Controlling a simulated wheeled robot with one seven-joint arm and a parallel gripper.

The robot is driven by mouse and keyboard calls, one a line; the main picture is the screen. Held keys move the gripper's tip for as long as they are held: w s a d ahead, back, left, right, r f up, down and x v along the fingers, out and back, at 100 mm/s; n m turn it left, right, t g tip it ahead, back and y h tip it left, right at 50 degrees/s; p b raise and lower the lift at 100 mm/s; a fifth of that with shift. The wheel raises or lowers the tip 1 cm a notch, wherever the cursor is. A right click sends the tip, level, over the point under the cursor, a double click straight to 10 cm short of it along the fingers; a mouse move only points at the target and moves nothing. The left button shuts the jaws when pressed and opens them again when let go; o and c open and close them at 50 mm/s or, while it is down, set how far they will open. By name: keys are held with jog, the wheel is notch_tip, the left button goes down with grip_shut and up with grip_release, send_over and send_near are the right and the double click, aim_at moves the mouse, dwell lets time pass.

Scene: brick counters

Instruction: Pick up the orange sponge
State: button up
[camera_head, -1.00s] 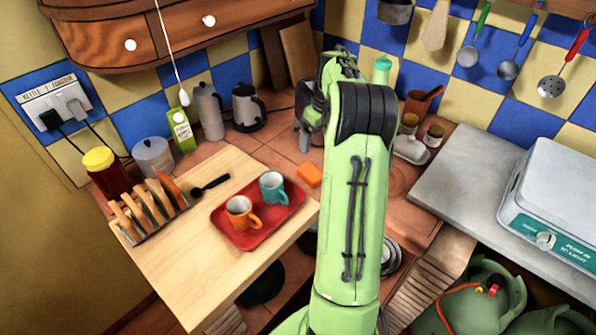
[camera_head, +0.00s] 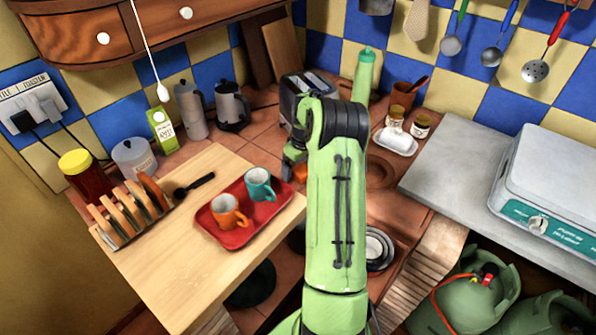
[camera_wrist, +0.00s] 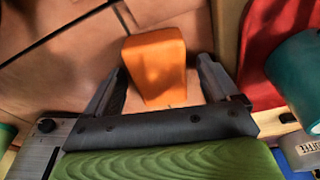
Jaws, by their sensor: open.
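The orange sponge (camera_wrist: 158,66) lies on the terracotta tiled counter in the wrist view. In the head view only a small part of the sponge (camera_head: 300,173) shows, beside my arm. My gripper (camera_wrist: 158,84) is open, with one finger on each side of the sponge's near end. The far end of the sponge sticks out beyond the fingertips. I cannot tell whether the fingers touch it. In the head view my gripper (camera_head: 292,160) is dark and partly hidden by my green arm.
A red tray (camera_head: 240,236) with an orange mug (camera_head: 226,212) and a teal mug (camera_head: 258,185) stands close by on a wooden board (camera_head: 170,270). A toaster (camera_head: 300,88) and a green bottle (camera_head: 364,75) stand behind.

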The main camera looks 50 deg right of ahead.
aim_at(298, 167)
jog(key=shift+f, duration=0.15)
jog(key=c, duration=1)
notch_tip(298, 167, up, 10)
jog(key=shift+r+p, duration=0.2)
jog(key=shift+p, duration=0.85)
